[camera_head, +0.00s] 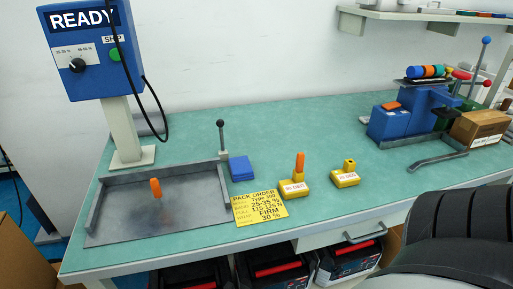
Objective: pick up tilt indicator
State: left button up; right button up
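No object in view is clearly marked as a tilt indicator. A yellow block with an upright orange peg (300,163) and a label ending in DEG stands at the table's front; its base (293,190) rests on the green top. To its right is a second, smaller yellow block (345,178), also labelled, with a short yellow post and no orange peg. Another orange peg (155,187) stands upright in the grey metal tray (110,230) at the left. Neither of my grippers is in view.
A blue READY box (85,75) stands on a post behind the tray. A blue block (241,168), a black-knobbed lever (221,135) and a yellow pack order card (260,206) are near the tray. A blue machine (390,122) and cardboard box (478,128) stand right. The middle rear is clear.

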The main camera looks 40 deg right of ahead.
aim_at(346, 176)
jog(key=u, duration=1.3)
jog(key=k, duration=0.9)
jog(key=z, duration=1.3)
